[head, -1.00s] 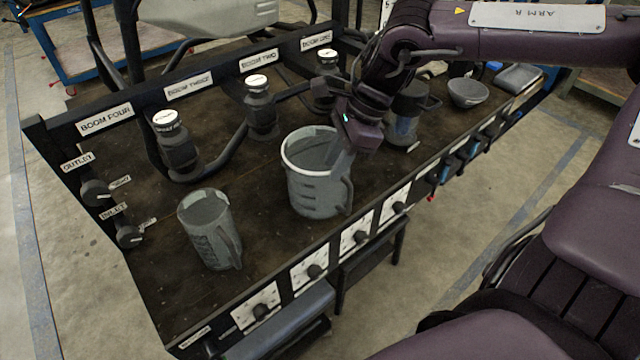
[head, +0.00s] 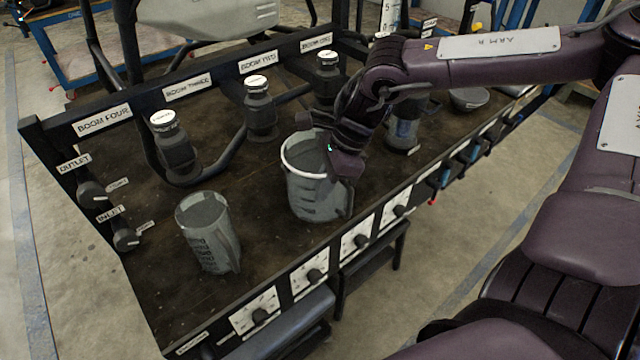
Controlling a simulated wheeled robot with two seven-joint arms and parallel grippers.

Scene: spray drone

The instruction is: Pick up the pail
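The pail (head: 312,190) is a grey, round vessel with a pale rim and a handle on its right side. It stands upright on the dark bench top in the head view. My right gripper (head: 335,160) is at the pail's right rim, and its dark purple body covers the right part of the opening and the upper handle. The fingertips are hidden or blend into the grey pail, so I cannot tell how far apart they are or whether they touch it. My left gripper is not in view.
A grey measuring jug (head: 208,232) stands to the left of the pail. Black capped boom fittings (head: 262,108) line the back. A dark container (head: 404,130) and a grey bowl (head: 469,98) stand to the right. A knobbed panel (head: 316,276) runs along the front edge.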

